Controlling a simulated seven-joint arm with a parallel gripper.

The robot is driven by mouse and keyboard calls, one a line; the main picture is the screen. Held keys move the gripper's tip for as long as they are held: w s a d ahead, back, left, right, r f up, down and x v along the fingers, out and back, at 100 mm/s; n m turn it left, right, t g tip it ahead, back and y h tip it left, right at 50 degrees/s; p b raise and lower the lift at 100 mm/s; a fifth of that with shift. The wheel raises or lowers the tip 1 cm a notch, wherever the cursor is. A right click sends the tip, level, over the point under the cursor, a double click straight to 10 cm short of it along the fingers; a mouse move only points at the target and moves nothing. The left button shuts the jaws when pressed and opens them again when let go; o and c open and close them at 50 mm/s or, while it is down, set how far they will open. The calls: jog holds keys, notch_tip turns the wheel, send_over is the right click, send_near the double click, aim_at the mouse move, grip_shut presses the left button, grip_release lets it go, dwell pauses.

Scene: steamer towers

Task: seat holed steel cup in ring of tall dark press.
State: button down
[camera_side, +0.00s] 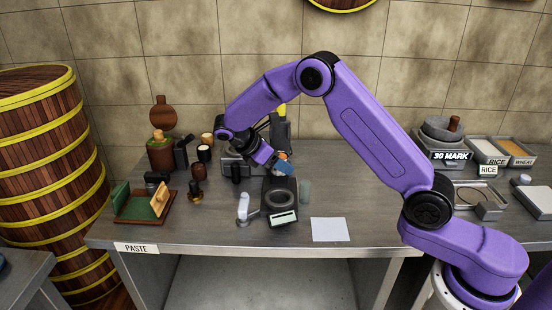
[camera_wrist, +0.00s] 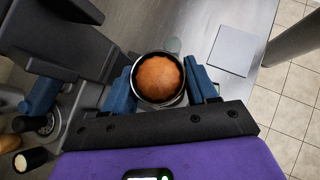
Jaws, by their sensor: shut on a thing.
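The steel cup (camera_wrist: 160,80) is round with a shiny rim and filled with a domed brown mass; its holes are hidden. My gripper (camera_wrist: 165,85) is shut on it, one blue finger on each side. In the side view my gripper (camera_side: 283,167) is above the back of a dark scale-like device, with a bit of brown showing at the fingers. The tall dark press (camera_side: 281,128) appears to be the column behind my gripper; a big dark structure, probably the same press (camera_wrist: 75,45), fills the upper left of the wrist view. I cannot make out its ring. The cup is apart from it.
The dark device (camera_side: 284,217) with a light display stands below my gripper. A small silver tool (camera_side: 243,210) is left of it, a clear glass (camera_side: 305,190) right. A white sheet (camera_side: 329,230) lies on the bench. A green-lined tray (camera_side: 140,207) is at the left.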

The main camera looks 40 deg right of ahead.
aim_at(289, 194)
jog(key=shift+f, duration=2.5)
jog(key=shift+f, duration=0.15)
jog(key=shift+f, duration=1.55)
jog(key=shift+w+f, duration=0.1)
jog(key=shift+f, duration=0.3)
jog(key=shift+r, duration=0.4)
jog(key=shift+f, duration=0.55)
dwell(1.1)
jog(key=shift+r, duration=0.25)
jog(key=shift+r, duration=0.3)
